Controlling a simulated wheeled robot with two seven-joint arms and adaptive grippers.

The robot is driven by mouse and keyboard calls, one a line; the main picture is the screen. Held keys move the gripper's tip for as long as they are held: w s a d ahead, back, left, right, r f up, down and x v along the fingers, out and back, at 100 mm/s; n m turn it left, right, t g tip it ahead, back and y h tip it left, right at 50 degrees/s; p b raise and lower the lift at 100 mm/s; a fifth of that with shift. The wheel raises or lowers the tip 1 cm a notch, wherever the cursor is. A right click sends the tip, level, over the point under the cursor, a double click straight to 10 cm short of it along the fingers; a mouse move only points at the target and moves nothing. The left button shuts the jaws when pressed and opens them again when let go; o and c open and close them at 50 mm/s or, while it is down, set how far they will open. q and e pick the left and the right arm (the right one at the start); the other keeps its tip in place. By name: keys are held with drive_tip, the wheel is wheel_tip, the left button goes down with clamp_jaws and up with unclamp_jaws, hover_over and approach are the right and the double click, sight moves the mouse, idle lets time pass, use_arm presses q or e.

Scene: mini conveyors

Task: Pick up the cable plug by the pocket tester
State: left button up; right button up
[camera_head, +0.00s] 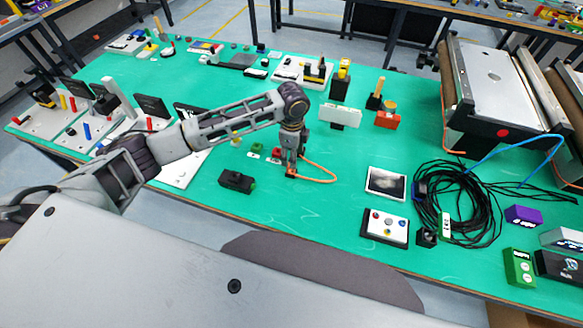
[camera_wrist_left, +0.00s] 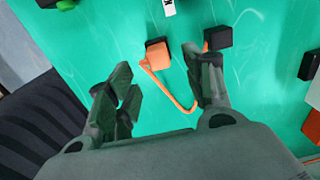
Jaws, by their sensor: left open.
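An orange cable (camera_head: 325,168) lies in a loop on the green table. One end has an orange plug (camera_wrist_left: 157,52) with a dark side. Near its other end is a black block (camera_wrist_left: 217,38); a finger hides whether they join. My left gripper (camera_head: 290,170) points down over the cable end. In the wrist view my left gripper (camera_wrist_left: 163,98) is open, the plug lies ahead of the gap, and the right finger overlaps the cable.
A small red piece (camera_head: 276,153) sits beside the gripper. A framed picture (camera_head: 386,183), a button panel (camera_head: 385,228) and a coil of black cable (camera_head: 455,200) lie to the right. A conveyor (camera_head: 500,90) stands at the back right. The table front of the gripper is clear.

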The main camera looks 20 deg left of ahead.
use_arm(q)
drive_tip(key=shift+f, duration=0.75)
drive_tip(key=shift+s+d+f+p, duration=0.15)
drive_tip(key=shift+f+p, duration=0.25)
drive_tip(key=shift+f, duration=2.2)
drive_tip(key=c, duration=1.1)
